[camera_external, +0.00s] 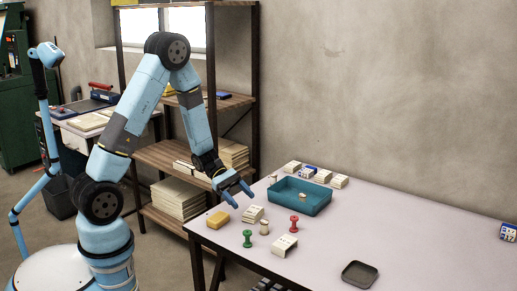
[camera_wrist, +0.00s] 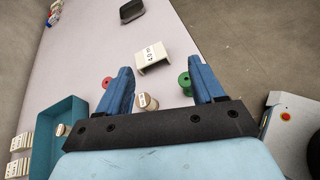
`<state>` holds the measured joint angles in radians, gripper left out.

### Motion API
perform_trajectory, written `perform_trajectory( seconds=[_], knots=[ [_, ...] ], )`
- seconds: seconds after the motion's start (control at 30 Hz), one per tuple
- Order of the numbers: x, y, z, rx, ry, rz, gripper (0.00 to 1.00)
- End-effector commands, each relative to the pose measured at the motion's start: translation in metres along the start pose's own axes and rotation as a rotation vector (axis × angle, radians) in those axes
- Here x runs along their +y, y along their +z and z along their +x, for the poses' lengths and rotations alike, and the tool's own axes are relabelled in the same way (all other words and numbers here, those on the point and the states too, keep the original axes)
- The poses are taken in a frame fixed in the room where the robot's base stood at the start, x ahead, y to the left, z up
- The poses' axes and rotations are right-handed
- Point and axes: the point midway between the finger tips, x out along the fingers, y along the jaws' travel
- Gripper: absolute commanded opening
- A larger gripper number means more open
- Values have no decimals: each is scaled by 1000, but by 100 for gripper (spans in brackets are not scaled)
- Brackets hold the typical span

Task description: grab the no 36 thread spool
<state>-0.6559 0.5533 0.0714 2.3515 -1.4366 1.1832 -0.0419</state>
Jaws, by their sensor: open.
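Several small thread spools stand on the table: a green one (camera_external: 248,239), a red one (camera_external: 294,224) and a beige one (camera_external: 264,228). A small beige piece (camera_external: 303,195) is in the teal tray (camera_external: 318,207), and another (camera_external: 272,179) stands behind it. No number 36 is legible on any spool. My gripper (camera_external: 242,198) is open and empty above the table's left part.
A white numbered block (camera_external: 284,245) and another (camera_external: 253,214) are near the spools. A yellow block (camera_external: 218,220) lies at the table's left edge. Several white blocks (camera_external: 323,176) line the back. A dark shallow dish (camera_external: 360,273) is at the front. The table's right side is mostly clear.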

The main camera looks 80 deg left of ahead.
Motion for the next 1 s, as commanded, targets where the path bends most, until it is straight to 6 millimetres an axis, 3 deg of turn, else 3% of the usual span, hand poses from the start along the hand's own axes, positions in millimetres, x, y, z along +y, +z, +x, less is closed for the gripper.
perform_trajectory(
  seconds=[0.03, 0.2, 0.4, 0.57, 1.0],
  knots=[
    [4, -19, -2, -5, 37, -58, 67],
    [15, -70, -8, -19, 161, -213, 67],
    [19, -105, -14, -24, 246, -311, 67],
    [21, -112, -8, -26, 261, -329, 67],
    [39, -113, 58, -24, 258, -326, 67]
  ],
)
